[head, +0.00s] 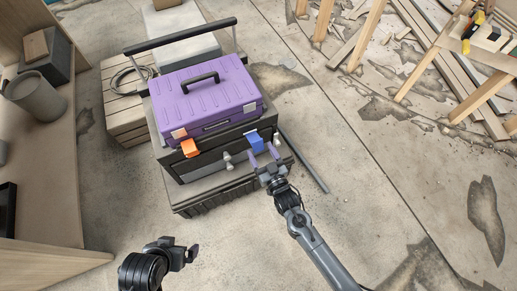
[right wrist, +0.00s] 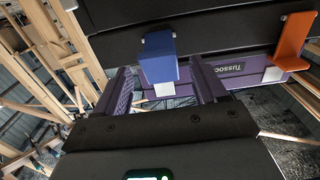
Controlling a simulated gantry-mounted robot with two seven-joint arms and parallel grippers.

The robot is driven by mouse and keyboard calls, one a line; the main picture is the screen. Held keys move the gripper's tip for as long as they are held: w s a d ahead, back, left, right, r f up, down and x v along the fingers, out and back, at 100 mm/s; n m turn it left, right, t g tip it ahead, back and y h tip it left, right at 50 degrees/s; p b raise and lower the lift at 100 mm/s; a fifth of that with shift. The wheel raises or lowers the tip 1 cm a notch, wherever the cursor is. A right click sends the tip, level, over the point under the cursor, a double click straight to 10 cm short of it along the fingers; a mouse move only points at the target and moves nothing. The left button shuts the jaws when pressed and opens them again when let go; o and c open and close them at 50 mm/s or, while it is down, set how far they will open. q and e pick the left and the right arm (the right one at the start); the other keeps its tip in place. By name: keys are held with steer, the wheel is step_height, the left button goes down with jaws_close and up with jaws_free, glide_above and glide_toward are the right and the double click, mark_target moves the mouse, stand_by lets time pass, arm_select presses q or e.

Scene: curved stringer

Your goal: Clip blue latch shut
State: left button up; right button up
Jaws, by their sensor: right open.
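The blue latch (head: 255,142) is on the front right of the black toolbox (head: 215,158), below the purple toolbox (head: 205,95). It juts out from the dark front in the right wrist view (right wrist: 160,57), so it looks unclipped. My right gripper (head: 264,158) is open, its two purple fingers pointing at the latch. In the right wrist view the latch shows between the fingertips (right wrist: 162,75); whether they touch cannot be told. My left gripper (head: 190,254) is low in the head view, away from the boxes; its jaw opening is unclear.
An orange latch (head: 189,148) sits at the front left of the black toolbox and also shows in the right wrist view (right wrist: 292,40). A dark handle bar (head: 180,36) rises behind the stack. A bench with a grey cylinder (head: 36,97) stands left.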

mark_target(254, 140)
steer(key=shift+b+x, duration=0.5)
steer(key=shift+x, duration=0.95)
steer(key=shift+c, duration=0.4)
